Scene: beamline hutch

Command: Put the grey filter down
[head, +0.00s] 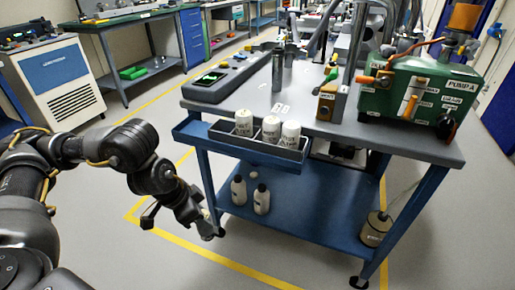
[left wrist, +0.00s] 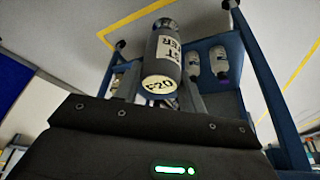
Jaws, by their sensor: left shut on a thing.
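My left gripper (head: 207,222) hangs low in the head view, beside the front left leg of the blue cart and well below its top. In the left wrist view my left gripper (left wrist: 158,88) is shut on the grey filter (left wrist: 166,48), a grey cylinder with a pale lettered label and a pale, marked end facing the camera. In the head view the filter is small and mostly hidden by the gripper. My right gripper is not in view.
The cart's grey top (head: 410,146) carries a green pump (head: 415,92), a grey cylinder (head: 278,70) and a long dark device (head: 232,77). A front tray (head: 255,147) holds three white canisters (head: 271,130). Two white bottles (head: 238,190) stand on the lower shelf (head: 310,200).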

